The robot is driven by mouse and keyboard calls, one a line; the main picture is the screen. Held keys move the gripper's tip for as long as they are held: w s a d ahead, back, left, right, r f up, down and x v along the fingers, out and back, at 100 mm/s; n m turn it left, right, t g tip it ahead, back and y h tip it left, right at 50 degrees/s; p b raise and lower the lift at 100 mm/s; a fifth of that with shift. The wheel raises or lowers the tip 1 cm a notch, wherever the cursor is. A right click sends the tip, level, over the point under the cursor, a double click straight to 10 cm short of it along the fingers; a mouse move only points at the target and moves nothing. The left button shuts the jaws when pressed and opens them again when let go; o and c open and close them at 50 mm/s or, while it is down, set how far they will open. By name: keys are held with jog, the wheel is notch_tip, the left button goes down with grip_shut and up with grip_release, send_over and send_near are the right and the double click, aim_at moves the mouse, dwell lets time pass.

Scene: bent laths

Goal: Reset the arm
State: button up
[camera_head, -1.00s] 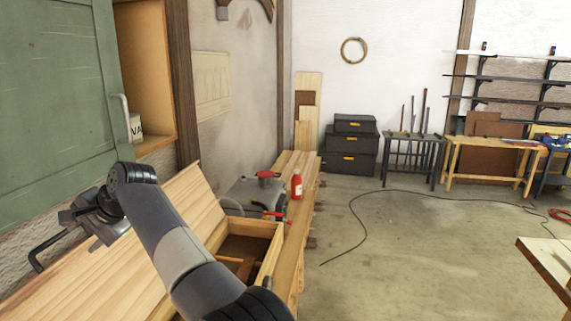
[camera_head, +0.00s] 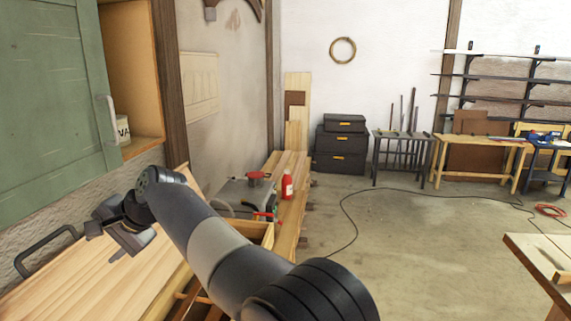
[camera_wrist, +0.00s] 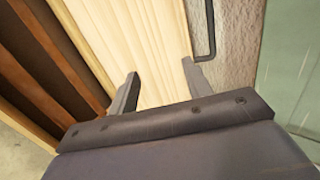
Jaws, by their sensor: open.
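My gripper (camera_wrist: 160,88) is open and empty in the wrist view, its two fingers spread apart above pale wooden boards. In the head view my gripper (camera_head: 118,238) is at the left, above a wide wooden lid or board (camera_head: 110,285). My arm reaches across the lower middle of the head view and hides part of an open wooden box (camera_head: 262,236) below it.
A green cabinet door (camera_head: 50,110) stands open at the upper left, with a can (camera_head: 122,130) on the shelf beside it. A dark handle (camera_head: 45,250) is near my gripper. A red bottle (camera_head: 287,186) stands on the bench.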

jog(key=shift+s+d+f, duration=0.1)
jog(key=shift+d+f, duration=0.1)
jog(key=shift+d, duration=0.65)
jog(key=shift+s+d+f, duration=0.1)
jog(key=shift+d+f, duration=0.05)
jog(key=shift+d, duration=0.7)
jog(key=shift+w+d, duration=0.1)
